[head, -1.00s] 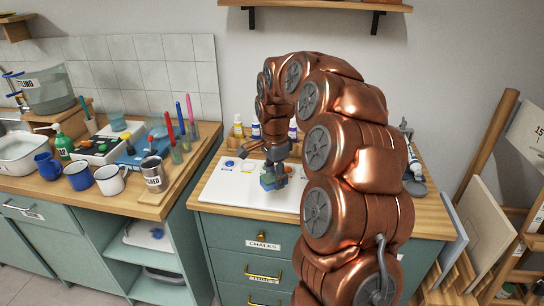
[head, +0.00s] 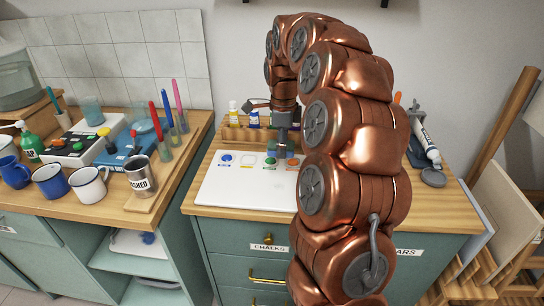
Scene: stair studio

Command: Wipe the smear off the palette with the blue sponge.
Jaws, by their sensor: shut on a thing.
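The white palette (head: 240,190) lies flat on the wooden top of the teal drawer cabinet. A row of round paint wells runs along its back: blue (head: 226,157), a pale yellow-rimmed one, green (head: 271,160) and an orange-red one. I cannot make out a smear on the part that shows; my arm covers its right end. My gripper (head: 282,143) points down over the back of the palette, near the green and orange-red wells. It is shut on the blue sponge, which is mostly hidden here; whether it touches the palette I cannot tell.
Small paint bottles (head: 234,113) stand in a wooden rack behind the palette. Mugs, a metal cup (head: 139,177) and brushes crowd the left counter, across a gap.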

